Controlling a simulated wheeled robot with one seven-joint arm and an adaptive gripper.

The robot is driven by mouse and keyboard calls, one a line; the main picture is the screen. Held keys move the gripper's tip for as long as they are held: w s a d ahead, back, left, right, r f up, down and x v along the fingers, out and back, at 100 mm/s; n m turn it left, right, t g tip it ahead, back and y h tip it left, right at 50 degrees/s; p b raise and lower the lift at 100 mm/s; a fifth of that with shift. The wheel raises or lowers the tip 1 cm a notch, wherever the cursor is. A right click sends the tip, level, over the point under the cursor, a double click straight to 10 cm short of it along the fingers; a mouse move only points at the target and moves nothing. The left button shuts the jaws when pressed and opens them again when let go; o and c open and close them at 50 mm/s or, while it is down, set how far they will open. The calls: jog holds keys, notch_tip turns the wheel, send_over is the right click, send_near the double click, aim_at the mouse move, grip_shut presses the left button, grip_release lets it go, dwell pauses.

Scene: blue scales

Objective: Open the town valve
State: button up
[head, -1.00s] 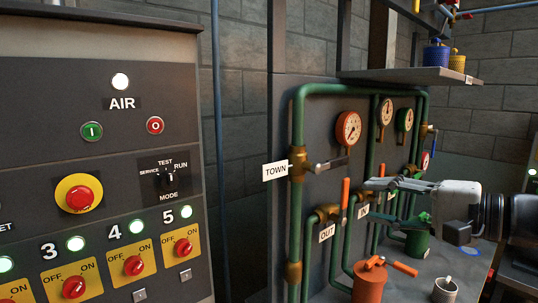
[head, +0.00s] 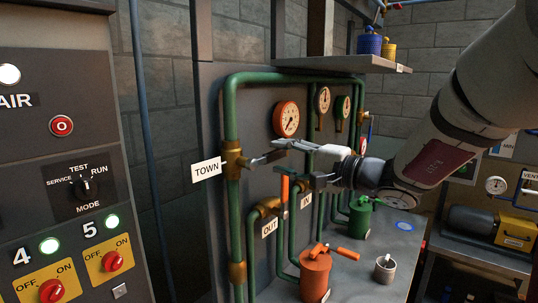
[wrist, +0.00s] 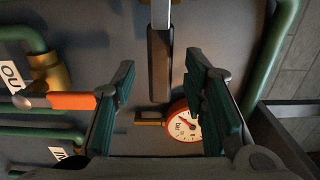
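The town valve (head: 232,160) is a brass body on the upright green pipe, beside a white TOWN label (head: 207,169). Its lever (head: 264,158) has a dark grip and points right, roughly level, across the pipe. My gripper (head: 279,158) is open at the lever's outer end. In the wrist view the lever (wrist: 160,65) comes down from the top, and its dark grip lies between the two fingers of my gripper (wrist: 160,78). Gaps show on both sides of the grip, so neither finger appears to touch it.
Orange-handled OUT and IN valves sit below; the OUT handle (wrist: 70,101) lies close to the left finger in the wrist view. A round gauge (head: 286,119) is on the panel behind. A shelf (head: 345,64) overhangs above. An orange can (head: 314,275) and a mug (head: 385,268) stand on the bench.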

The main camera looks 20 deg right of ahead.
jog(key=shift+x, duration=1.45)
grip_shut()
